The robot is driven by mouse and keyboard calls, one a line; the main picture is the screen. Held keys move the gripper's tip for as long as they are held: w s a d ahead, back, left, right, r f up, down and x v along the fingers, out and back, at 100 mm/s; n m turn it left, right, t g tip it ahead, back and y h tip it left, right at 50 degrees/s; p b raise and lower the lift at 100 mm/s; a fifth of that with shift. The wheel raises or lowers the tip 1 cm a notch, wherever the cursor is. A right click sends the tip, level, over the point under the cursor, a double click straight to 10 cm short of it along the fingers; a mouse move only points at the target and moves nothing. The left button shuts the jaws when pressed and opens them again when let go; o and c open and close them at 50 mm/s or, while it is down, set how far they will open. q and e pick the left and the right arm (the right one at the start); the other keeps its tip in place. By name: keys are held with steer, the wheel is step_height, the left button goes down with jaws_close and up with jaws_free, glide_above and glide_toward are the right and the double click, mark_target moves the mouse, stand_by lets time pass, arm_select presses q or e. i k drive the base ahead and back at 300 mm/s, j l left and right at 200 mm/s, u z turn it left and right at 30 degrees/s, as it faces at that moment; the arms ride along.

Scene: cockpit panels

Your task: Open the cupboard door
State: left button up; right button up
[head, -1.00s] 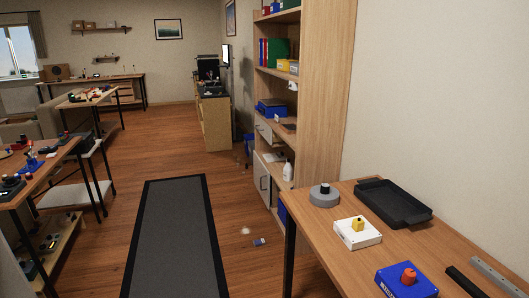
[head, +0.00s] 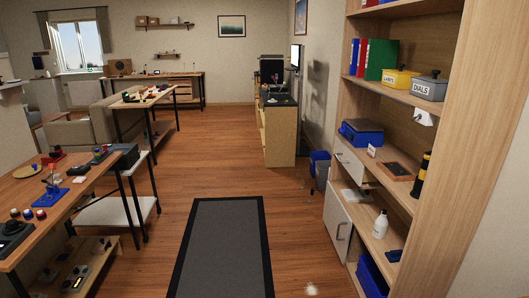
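The cupboard door (head: 338,222) is a white panel low on the left side of the tall wooden shelf unit (head: 480,130) at the right. It looks closed, though it is seen at a steep angle. A grey loop handle (head: 342,232) sits on its face. A white drawer front (head: 349,163) is above it. Neither of my grippers shows in the head view.
A dark mat (head: 225,250) lies on the wooden floor ahead. A workbench (head: 70,205) with small parts stands at the left, and a white bottle (head: 380,225) stands on a low shelf. A blue bin (head: 319,165) is beyond the unit. The floor before the door is mostly clear.

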mark_target(338, 220)
steer(key=i+z, duration=0.15)
steer(key=i, duration=0.3)
steer(key=i+j+z, duration=0.2)
steer(key=i, duration=0.3)
steer(key=i+j+z, duration=0.15)
steer(key=i, duration=0.3)
steer(key=i+j+z, duration=0.15)
steer(key=i, duration=0.3)
